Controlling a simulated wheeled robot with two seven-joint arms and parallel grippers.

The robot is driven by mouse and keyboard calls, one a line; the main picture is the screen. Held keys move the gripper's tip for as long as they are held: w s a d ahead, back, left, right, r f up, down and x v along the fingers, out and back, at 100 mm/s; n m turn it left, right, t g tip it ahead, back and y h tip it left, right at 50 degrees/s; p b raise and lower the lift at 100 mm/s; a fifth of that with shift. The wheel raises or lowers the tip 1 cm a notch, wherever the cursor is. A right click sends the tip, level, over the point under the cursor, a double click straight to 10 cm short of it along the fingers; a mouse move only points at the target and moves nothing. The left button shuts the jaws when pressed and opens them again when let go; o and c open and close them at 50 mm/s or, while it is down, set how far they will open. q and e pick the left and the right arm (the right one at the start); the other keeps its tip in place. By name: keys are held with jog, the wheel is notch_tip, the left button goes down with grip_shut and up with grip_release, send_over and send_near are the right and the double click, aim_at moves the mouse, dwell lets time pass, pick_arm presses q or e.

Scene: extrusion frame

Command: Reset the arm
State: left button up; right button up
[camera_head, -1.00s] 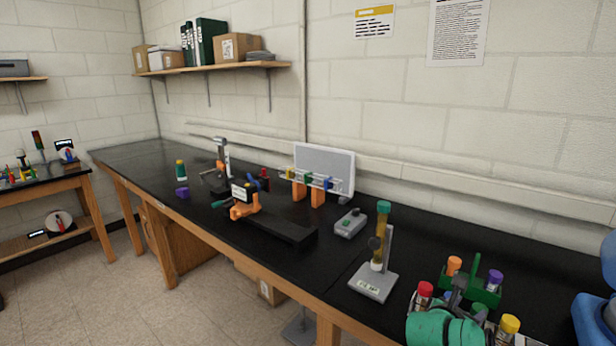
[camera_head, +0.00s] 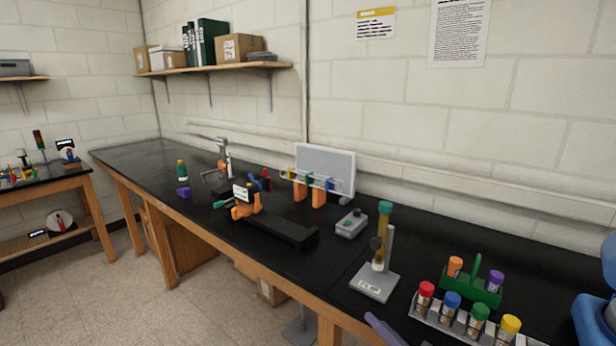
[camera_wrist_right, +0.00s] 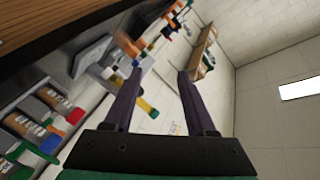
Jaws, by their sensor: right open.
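My right gripper shows in the right wrist view (camera_wrist_right: 158,76), with its two dark fingers apart and nothing between them. In the head view only a grey-purple finger of it (camera_head: 384,330) shows at the bottom edge, left of the tube rack and in front of the bench. The rest of that gripper is outside the head picture. My left gripper is in no view.
Near the right end of the black bench (camera_head: 130,161) stand a rack (camera_head: 432,322) of capped tubes, a green carrier (camera_head: 484,294) with two tubes, and a grey stand (camera_head: 374,284) holding a tube. A grey box (camera_head: 351,224) and orange-black device (camera_head: 275,229) sit further left.

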jog(key=s+d+f+n+g+h, duration=0.35)
jog(key=s+f+g, duration=0.25)
jog(key=s+f, duration=0.3)
jog(key=s+d+f+n+g+h, duration=0.3)
jog(key=s+d+f+g+h, duration=0.25)
jog(key=s, duration=0.45)
jog(key=s+a+f+g+y, duration=0.1)
jog(key=s+f+g+y, duration=0.15)
jog(key=f, duration=2.35)
jog(key=s+d+f+b, duration=0.1)
jog(key=s+d+f, duration=0.1)
jog(key=s+f, duration=1.1)
jog(key=s+h, duration=0.1)
jog(key=s, duration=0.2)
jog(key=shift+s+d+f, duration=0.25)
jog(key=shift+s+d, duration=0.05)
jog(key=shift+d, duration=0.1)
